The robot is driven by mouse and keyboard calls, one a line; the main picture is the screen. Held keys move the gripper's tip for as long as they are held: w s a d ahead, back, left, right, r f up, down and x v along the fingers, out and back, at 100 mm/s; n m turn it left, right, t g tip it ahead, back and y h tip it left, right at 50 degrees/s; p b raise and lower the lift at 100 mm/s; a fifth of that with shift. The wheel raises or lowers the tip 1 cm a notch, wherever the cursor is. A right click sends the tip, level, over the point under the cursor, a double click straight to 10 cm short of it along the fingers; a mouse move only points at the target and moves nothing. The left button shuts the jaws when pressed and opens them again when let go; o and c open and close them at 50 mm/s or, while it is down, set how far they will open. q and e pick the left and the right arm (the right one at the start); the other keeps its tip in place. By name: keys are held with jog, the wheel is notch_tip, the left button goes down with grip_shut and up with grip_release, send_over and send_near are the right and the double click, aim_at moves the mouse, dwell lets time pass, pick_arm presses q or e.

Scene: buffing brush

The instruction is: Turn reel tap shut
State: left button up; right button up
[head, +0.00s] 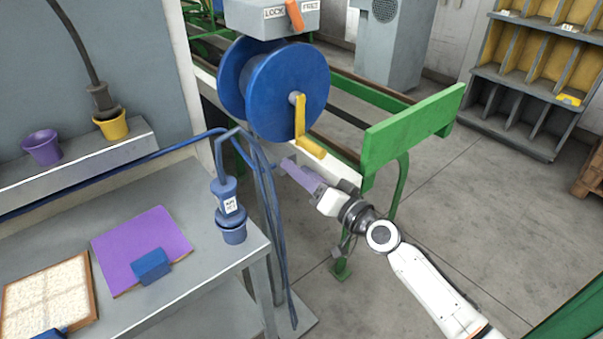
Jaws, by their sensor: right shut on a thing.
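The blue hose reel (287,90) stands at upper middle, with a yellow crank (301,125) on its face. Below the reel, beside its post and blue hoses, is a small grey-blue part, which looks like the reel tap (287,163). My right gripper (292,168) reaches in from the lower right. Its pale purple fingers are shut on this part at their tips. The fingers and the small size hide most of the tap, so its angle is unclear. My left gripper is not in view.
A grey box with an orange lever (294,15) sits above the reel. A green rail (415,130) stands just right of my gripper. A grey bench (200,275) at left holds a purple pad (130,235) and a blue nozzle (228,195) in a cup.

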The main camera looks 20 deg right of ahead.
jog(key=shift+d+f+m, duration=0.1)
jog(key=shift+f+m, duration=0.05)
jog(key=shift+m, duration=4.75)
jog(key=o, duration=1.1)
jog(key=shift+c, duration=0.2)
jog(key=b+v, duration=0.1)
jog(key=v, duration=0.9)
jog(key=shift+s, duration=0.15)
